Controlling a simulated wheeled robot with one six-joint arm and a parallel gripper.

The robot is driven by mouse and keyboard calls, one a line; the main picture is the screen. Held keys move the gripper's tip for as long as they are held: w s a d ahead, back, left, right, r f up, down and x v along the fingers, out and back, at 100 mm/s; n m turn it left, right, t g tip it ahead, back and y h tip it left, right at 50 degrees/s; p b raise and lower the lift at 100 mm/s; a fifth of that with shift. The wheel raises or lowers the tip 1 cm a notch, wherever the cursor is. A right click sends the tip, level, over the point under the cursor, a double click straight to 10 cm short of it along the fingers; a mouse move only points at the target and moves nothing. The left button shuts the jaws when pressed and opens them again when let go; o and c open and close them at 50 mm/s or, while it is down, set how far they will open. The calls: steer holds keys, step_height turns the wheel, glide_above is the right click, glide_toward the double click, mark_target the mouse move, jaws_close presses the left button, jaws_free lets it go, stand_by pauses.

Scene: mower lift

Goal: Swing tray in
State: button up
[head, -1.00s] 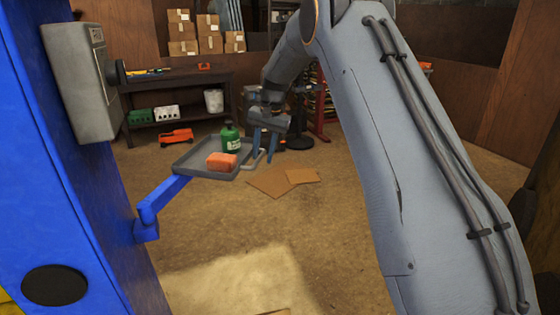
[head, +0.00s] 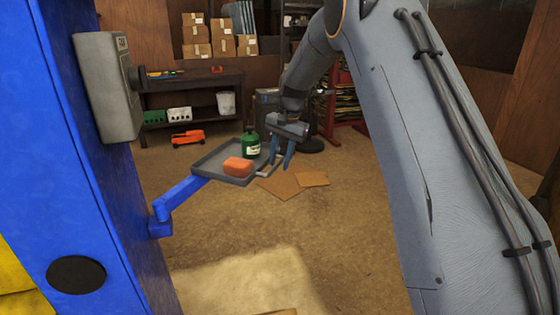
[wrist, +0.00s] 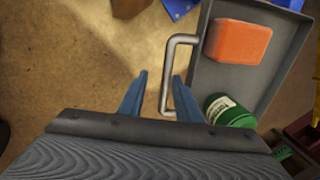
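The grey tray (head: 211,161) sits on the end of a blue jointed arm (head: 178,196) that reaches out from a blue post (head: 95,180). An orange block (head: 238,166) and a green bottle (head: 251,142) stand on the tray; both also show in the wrist view, the block (wrist: 238,41) and the bottle (wrist: 229,110). A bent metal handle (wrist: 180,40) sticks out from the tray's side. My gripper (head: 280,166) is open at the handle. In the wrist view, the handle's bar lies between the fingertips (wrist: 160,76); I cannot tell if they touch it.
A grey control box (head: 107,88) is fixed to the post. Flat cardboard pieces (head: 281,186) lie on the floor beneath the tray. A dark workbench (head: 190,92) and stacked boxes (head: 222,38) are at the back. The floor in front of the tray is clear.

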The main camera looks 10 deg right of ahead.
step_height(320, 180, up, 8)
steer(key=d+p, duration=0.1)
steer(key=p, duration=0.3)
steer(key=shift+s+d+r+p, duration=0.2)
steer(key=shift+s+p, duration=0.1)
steer(key=shift+s, duration=0.1)
stand_by(0.3)
steer(key=shift+c, duration=0.4)
